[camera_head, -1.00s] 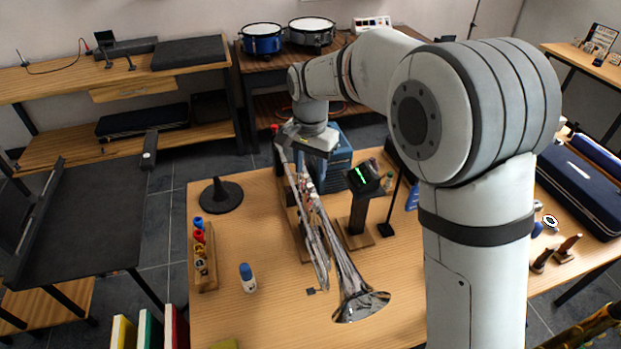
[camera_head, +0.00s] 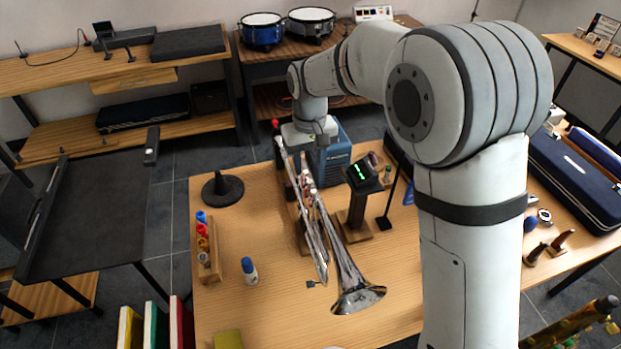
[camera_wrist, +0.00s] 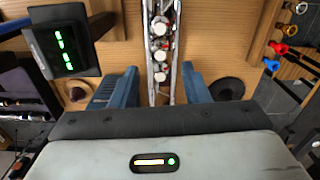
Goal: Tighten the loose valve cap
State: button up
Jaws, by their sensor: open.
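The silver trumpet (camera_head: 344,258) lies with its bell toward the front of the wooden table, on a wooden stand. Its several pale valve tops show in a row in the wrist view, with one valve cap (camera_wrist: 160,55) near the middle. I cannot tell which cap is loose. My gripper (camera_wrist: 160,84) is open, with one blue finger on each side of the trumpet's valve line. Nothing is visibly clamped between the fingers. In the head view my gripper is over the trumpet's far end, and its fingertips are not clear.
A stand with a green-lit display (camera_head: 362,173) is close beside the trumpet. A blue box (camera_head: 338,160) stands behind it. The front-left tabletop is mostly clear.

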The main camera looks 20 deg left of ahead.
aim_at(309, 181)
jog(key=shift+f+n, duration=0.3)
jog(key=shift+f, duration=0.15)
notch_tip(309, 181, down, 7)
jog(key=shift+p, duration=0.6)
jog(key=shift+c, duration=0.2)
